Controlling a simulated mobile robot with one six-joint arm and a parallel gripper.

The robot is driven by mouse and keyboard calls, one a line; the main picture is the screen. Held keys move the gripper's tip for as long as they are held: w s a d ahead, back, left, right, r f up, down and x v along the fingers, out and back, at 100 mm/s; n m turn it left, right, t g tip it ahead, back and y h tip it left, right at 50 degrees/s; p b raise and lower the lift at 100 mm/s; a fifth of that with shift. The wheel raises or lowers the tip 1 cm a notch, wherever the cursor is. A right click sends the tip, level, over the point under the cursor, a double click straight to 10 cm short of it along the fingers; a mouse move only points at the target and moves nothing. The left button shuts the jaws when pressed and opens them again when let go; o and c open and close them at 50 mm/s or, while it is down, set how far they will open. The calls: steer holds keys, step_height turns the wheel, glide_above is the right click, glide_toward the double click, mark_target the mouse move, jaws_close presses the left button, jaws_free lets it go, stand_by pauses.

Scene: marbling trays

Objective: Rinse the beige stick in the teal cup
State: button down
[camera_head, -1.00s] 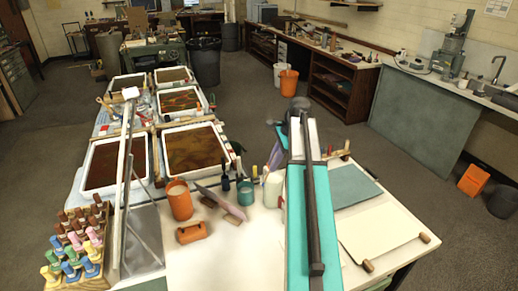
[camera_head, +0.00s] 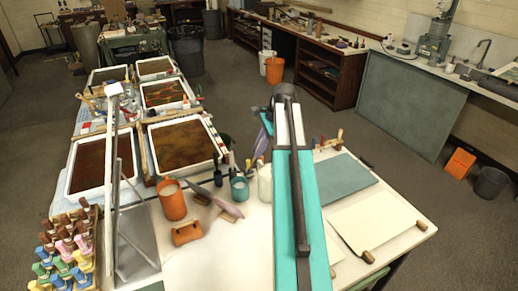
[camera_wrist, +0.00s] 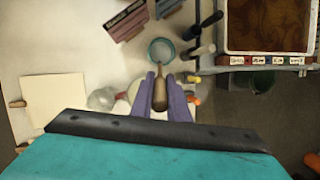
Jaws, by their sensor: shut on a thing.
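The teal cup (camera_head: 239,190) stands on the white table among small bottles, just left of my arm. It also shows in the wrist view (camera_wrist: 152,54), just beyond my fingertips. My gripper (camera_wrist: 160,84) has purple fingers and is shut on the beige stick (camera_wrist: 159,96), seen nearly end-on as a brownish rod pointing toward the cup. The stick's far end appears near the cup's rim in that view; I cannot tell its height or whether it is inside. In the head view my arm hides the stick.
Dark bottles (camera_wrist: 204,50) stand close beside the cup. Marbling trays (camera_head: 209,128) fill the back left; a blank sheet (camera_head: 372,228) lies at right.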

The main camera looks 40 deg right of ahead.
steer(key=shift+f, duration=0.15)
steer(key=b, duration=0.4)
glide_toward(248, 172)
steer(key=shift+w+f, duration=0.2)
steer(key=shift+f, duration=0.75)
steer(key=shift+b+x, duration=0.9)
steer(key=shift+x, duration=3.4)
steer(key=shift+r, duration=0.2)
steer(key=shift+p+v, duration=3.55)
steer(key=shift+v, duration=1)
